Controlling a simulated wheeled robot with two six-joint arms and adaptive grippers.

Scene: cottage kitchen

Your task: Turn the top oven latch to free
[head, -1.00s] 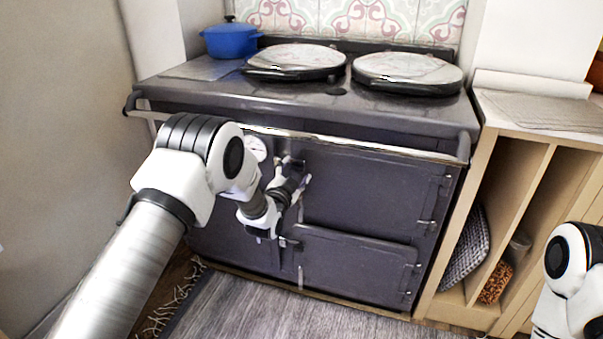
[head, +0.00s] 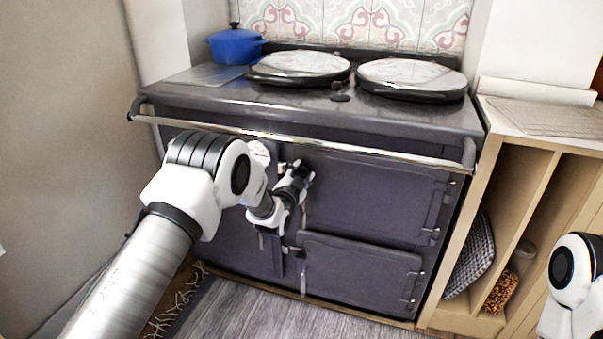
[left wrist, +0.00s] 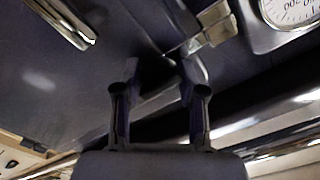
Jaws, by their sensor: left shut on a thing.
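The dark range oven has a top oven door (head: 375,195) on its front. My left gripper (head: 302,170) is at the left edge of this door, over the top latch, and mostly hides it in the head view. In the left wrist view, the two fingers of my left gripper (left wrist: 160,70) close around a dark part of the latch, whose bright metal piece (left wrist: 212,28) shows just beyond the fingertips. The exact angle of the latch is hard to tell. My right gripper is out of view; only part of my right arm shows at the right edge.
A chrome rail (head: 310,143) runs across the oven front above my left gripper. A round gauge (left wrist: 290,10) is close beside the latch. The lower oven door (head: 358,268) is below, with its own latch (head: 294,250). An open-shelf wooden cabinet (head: 500,220) stands at the right.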

